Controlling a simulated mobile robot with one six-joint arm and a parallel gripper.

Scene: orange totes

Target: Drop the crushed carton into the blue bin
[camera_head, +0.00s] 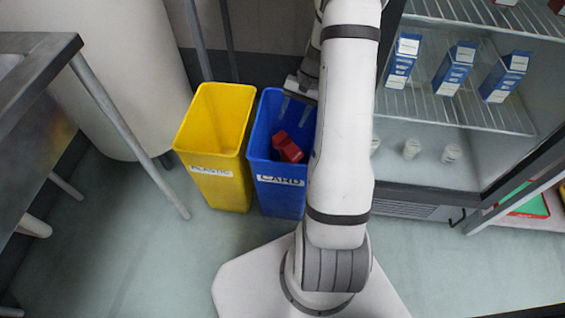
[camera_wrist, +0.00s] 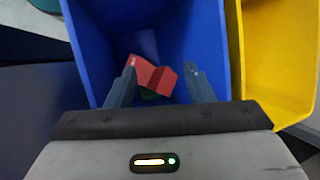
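The blue bin (camera_head: 262,190) stands on the floor with a "CARD" label on its front. The red crushed carton (camera_head: 287,147) is inside the blue bin, below the rim; the wrist view shows it too (camera_wrist: 153,75), tilted, with a small green patch under it. My gripper (camera_head: 294,112) is over the mouth of the blue bin, pointing down. In the wrist view its two fingers (camera_wrist: 160,72) are spread apart, with the carton seen beyond them. The gripper looks open and empty. The bottom of the bin is partly hidden.
A yellow bin (camera_head: 217,135) labelled "PLASTIC" stands close at the left of the blue bin. A glass-front fridge with blue-and-white cartons (camera_head: 455,68) and small white cups (camera_head: 411,149) is at the right. A metal table (camera_head: 35,75) is at the left. The floor in front is clear.

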